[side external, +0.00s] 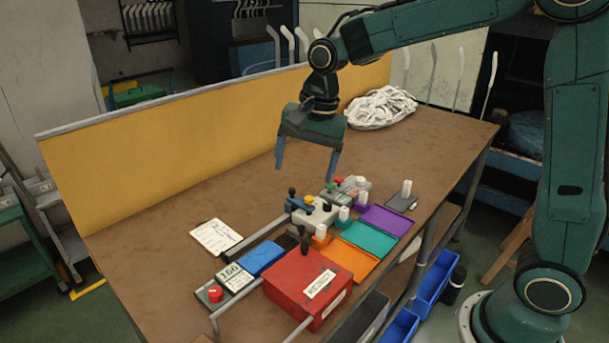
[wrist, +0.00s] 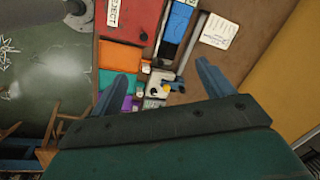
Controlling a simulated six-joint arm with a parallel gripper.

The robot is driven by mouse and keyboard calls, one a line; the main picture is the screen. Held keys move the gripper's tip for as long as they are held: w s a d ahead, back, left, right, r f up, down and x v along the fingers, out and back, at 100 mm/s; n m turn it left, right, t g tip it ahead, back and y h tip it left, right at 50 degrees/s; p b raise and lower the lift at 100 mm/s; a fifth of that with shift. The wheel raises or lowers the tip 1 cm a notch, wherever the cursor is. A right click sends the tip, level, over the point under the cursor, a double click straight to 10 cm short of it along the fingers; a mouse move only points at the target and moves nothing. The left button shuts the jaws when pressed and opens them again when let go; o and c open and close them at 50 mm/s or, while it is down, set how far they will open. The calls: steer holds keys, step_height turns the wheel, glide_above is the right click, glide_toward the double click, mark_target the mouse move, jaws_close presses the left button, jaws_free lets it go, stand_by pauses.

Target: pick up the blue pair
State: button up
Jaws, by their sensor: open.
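My gripper (side external: 306,170) is open and empty, fingers pointing down, well above the table and farther back than the blue item. In the wrist view my gripper (wrist: 164,78) spans the area over a small grey device (wrist: 160,82).
A red box (side external: 304,284) stands near the front edge. Orange (side external: 345,260), teal (side external: 368,237) and purple (side external: 389,219) trays lie along the right edge. A paper sheet (side external: 216,236) lies left. A yellow panel (side external: 200,125) borders the table.

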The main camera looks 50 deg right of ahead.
steer(key=w+a+f+m+g, duration=0.2)
steer(key=w+f+m, duration=0.4)
steer(key=w+f, duration=0.3)
step_height(320, 180, down, 4)
steer(key=shift+w+a+r, duration=0.15)
steer(key=shift+w+a, duration=0.1)
steer(key=shift+a, duration=0.3)
glide_above(263, 253)
steer(key=shift+d+f, duration=0.15)
steer(key=shift+f, duration=2)
steer(key=shift+d+f, duration=0.1)
steer(key=shift+f, duration=2)
steer(key=shift+f, duration=0.1)
steer(key=shift+a+f, duration=0.15)
steer(key=shift+f, duration=1.1)
steer(key=shift+a+f, duration=0.1)
steer(key=shift+f, duration=1.1)
steer(key=shift+c, duration=0.2)
steer(key=c, duration=1)
